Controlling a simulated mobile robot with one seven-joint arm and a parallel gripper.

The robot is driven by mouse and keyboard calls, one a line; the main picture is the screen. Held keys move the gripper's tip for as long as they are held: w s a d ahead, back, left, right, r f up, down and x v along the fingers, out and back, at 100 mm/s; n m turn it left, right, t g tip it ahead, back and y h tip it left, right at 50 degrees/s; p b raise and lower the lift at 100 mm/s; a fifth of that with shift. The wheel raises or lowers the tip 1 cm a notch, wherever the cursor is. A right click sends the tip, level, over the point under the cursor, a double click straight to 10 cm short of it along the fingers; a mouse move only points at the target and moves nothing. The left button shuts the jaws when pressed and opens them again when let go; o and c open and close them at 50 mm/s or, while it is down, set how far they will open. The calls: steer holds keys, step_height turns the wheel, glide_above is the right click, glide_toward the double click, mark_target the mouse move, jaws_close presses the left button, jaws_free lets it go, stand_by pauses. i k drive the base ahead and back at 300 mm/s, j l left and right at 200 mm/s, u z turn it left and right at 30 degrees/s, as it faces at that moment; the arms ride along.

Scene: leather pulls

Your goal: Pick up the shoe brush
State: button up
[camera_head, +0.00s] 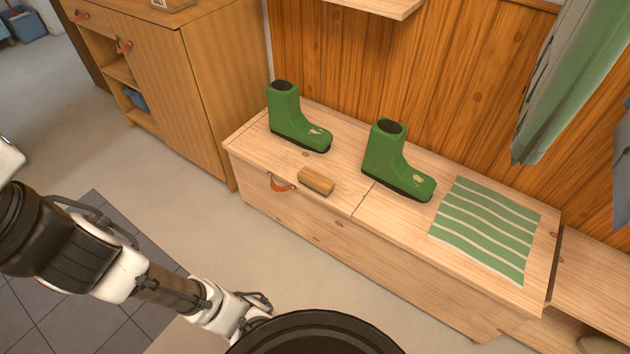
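The shoe brush (316,181) is a small block with a light wooden top and a darker lower part. It lies on the wooden bench (345,190) near its front edge, just right of a leather pull and in front of the two green boots. My arm comes in from the left side, low in the picture. My gripper (262,303) is at the arm's end, low in front of the bench and apart from the brush. It is small and partly hidden by a dark round shape at the bottom edge, so its opening does not show.
Green boots stand on the bench, one at left (290,118) and one at centre (388,160). A striped green cloth (486,228) lies at the bench's right. A wooden cabinet (190,80) stands left. A green garment (570,80) hangs at upper right. A shelf (385,6) juts out above.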

mark_target(322, 185)
steer(key=i+z, duration=0.25)
steer(key=i, duration=0.2)
steer(key=i+j+z, duration=0.25)
steer(key=i, duration=0.25)
steer(key=l, duration=0.1)
